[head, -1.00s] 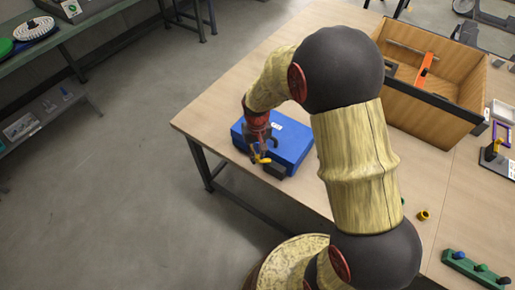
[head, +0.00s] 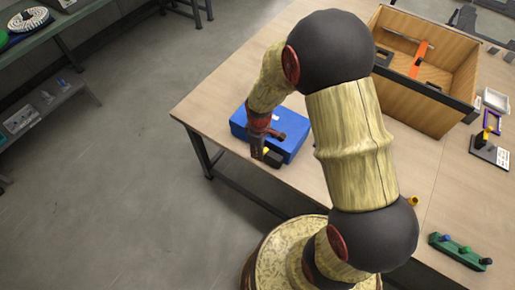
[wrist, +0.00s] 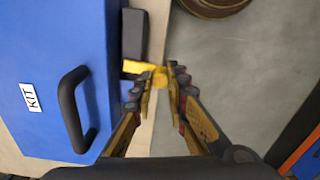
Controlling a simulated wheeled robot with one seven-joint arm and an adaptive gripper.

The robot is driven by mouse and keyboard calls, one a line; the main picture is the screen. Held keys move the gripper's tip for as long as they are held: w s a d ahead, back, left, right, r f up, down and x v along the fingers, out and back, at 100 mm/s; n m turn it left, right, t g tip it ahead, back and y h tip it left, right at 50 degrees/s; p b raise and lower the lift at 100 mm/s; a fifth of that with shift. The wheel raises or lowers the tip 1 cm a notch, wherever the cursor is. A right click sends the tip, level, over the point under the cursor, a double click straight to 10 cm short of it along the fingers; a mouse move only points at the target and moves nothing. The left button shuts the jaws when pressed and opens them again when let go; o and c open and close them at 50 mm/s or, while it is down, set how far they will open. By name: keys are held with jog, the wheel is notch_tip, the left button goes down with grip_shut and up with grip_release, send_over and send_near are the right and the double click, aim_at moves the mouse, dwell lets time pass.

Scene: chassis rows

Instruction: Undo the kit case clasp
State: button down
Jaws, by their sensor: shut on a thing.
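The blue kit case (head: 288,125) lies on the near left part of the wooden table. In the wrist view the case (wrist: 50,40) fills the left side, with a black handle (wrist: 70,112) and a white KIT label (wrist: 31,97). A dark block (wrist: 134,35) sits at the case's edge, with the yellow clasp lever (wrist: 138,67) beside it. My gripper (wrist: 166,86) is shut on the end of the yellow lever. In the head view my gripper (head: 258,154) is at the case's near side, and it partly hides the clasp.
A wooden crate (head: 415,98) with an orange piece inside stands at the back right. A green block with several knobs (head: 460,252) lies at the front right. A black stand with a yellow part (head: 490,147) is at the right edge. Bare floor lies left of the table.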

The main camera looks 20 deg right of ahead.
jog(key=shift+s+d+n, duration=0.1)
jog(key=shift+s+n, duration=0.05)
jog(key=shift+n, duration=0.35)
jog(key=c, duration=2)
grip_release()
notch_tip(320, 180, up, 12)
